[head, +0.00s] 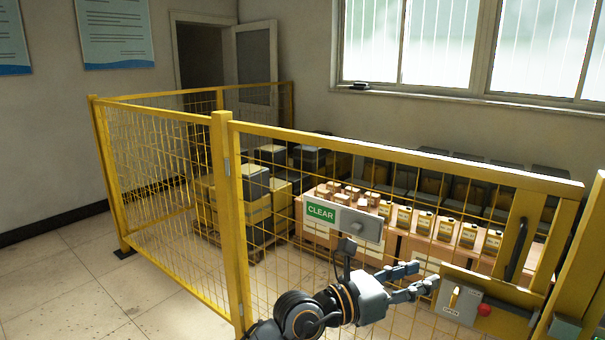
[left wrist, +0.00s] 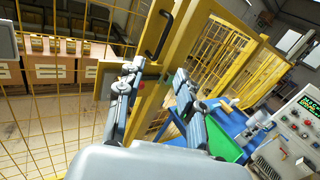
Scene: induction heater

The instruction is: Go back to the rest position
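My left gripper (head: 427,279) reaches in from the bottom of the head view, in front of the yellow mesh fence. My right gripper is not clearly seen in either view.
The yellow fence (head: 228,220) bears a green CLEAR sign (head: 320,211) and a black handle (head: 516,249). Behind it stand crates and canisters (head: 445,228). Floor at left is clear.

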